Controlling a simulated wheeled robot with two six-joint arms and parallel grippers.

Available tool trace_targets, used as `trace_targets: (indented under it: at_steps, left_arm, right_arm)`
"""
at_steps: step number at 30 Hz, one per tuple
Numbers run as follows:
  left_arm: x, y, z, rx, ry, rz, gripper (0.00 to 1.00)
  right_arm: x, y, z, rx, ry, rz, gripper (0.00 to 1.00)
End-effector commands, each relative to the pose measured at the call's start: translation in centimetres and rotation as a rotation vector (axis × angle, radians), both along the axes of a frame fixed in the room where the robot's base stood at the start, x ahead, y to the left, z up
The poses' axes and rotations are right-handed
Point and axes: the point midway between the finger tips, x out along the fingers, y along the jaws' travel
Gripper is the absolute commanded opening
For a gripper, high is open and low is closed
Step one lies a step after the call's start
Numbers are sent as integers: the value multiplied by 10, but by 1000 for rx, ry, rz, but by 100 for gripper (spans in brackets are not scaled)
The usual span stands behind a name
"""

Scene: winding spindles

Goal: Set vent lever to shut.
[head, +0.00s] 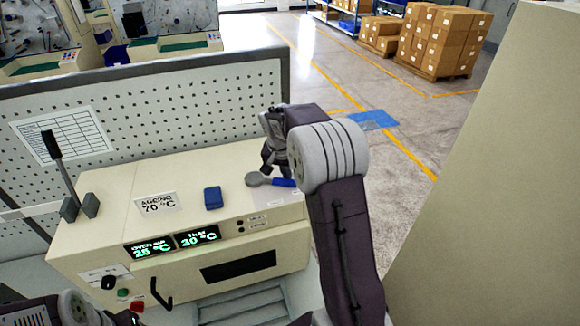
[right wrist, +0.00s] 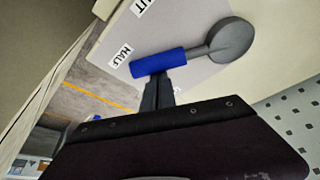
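The vent lever (head: 270,181) has a round grey hub and a blue handle, on a pale plate at the right end of the oven top. In the right wrist view the blue handle (right wrist: 158,63) reaches left from the hub, its free end beside the HALF label (right wrist: 122,55). Another label (right wrist: 142,6), cut off by the frame edge, shows "UT". My right gripper (right wrist: 158,88) has its dark fingers close together, tips at the handle's lower edge; they look shut, and the handle is not seen between them. My left gripper is not seen, only parts of my left arm at lower left.
On the oven top stand an "AGEING 70 °C" sign (head: 157,202), a blue block (head: 212,198) and a black-handled lever (head: 58,160) at the left. Front displays (head: 197,236) read temperatures. A perforated panel (head: 190,105) rises behind; a beige surface (head: 480,170) is at right.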

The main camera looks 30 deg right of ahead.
Motion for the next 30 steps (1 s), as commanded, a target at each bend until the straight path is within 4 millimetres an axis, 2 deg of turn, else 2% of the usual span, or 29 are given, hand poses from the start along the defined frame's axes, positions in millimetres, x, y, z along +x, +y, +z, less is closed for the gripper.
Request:
trace_targets:
  at_steps: [1, 3, 12, 25, 30]
  left_arm:
    - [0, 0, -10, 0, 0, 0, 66]
    - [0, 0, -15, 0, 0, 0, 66]
    - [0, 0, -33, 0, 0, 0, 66]
    - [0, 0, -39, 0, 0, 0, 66]
    - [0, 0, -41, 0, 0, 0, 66]
  right_arm:
    - [-3, 4, -4, 0, -1, -38, 0]
    - [-8, 8, -4, 0, -1, -105, 0]
    - [-26, 28, -2, 0, 0, -391, 0]
    - [-40, 62, 0, 0, 3, -778, 0]
    - [-42, 73, 0, 2, 2, -793, 0]
